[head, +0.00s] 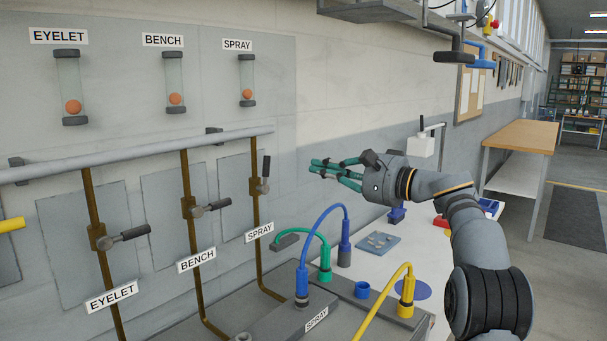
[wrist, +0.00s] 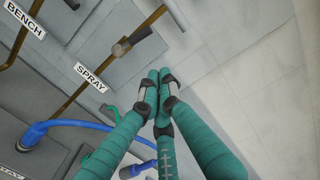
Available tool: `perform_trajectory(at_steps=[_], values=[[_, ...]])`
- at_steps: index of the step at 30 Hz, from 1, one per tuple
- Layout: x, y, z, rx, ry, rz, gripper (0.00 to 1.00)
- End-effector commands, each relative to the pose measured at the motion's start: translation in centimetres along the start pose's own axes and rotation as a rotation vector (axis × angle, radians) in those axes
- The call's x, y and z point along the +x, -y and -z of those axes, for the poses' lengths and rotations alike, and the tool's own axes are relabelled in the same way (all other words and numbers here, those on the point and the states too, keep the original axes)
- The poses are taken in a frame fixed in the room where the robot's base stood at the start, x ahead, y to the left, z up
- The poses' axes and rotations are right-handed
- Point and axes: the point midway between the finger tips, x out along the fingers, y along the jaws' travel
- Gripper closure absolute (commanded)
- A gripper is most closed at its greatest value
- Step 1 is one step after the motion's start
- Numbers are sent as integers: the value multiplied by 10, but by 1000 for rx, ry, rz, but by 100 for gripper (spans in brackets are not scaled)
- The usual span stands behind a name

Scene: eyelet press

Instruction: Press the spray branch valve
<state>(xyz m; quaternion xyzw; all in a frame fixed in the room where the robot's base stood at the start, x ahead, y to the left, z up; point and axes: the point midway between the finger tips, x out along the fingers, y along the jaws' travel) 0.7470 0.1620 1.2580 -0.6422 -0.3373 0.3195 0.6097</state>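The spray branch valve (head: 262,184) is on the rightmost brass pipe, above its SPRAY label (head: 259,232). Its dark handle stands upright, along the pipe. In the wrist view the valve (wrist: 121,47) is above and left of my fingertips, with nothing covering it. My gripper (head: 313,166) is to the right of the valve in the head view, its green fingers pointing left toward the wall. In the wrist view the fingertips of my gripper (wrist: 159,74) are together with nothing between them. It appears apart from the valve; the exact gap is hard to judge.
The bench valve (head: 195,208) and eyelet valve (head: 110,239) have handles pointing sideways to the right. Flow tubes with orange balls hang above; the spray tube (head: 247,78) is rightmost. A blue hose (head: 326,218), green hose (head: 312,235) and yellow hose (head: 385,292) arch below my gripper.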

Motion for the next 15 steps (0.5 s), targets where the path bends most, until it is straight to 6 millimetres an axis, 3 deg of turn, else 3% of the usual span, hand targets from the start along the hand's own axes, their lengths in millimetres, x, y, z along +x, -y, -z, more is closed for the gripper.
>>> perform_trajectory(at_steps=[6, 15], values=[[-24, -1, 1, -1, -3, -1, 100], [-27, 0, 1, 0, -3, -1, 100]])
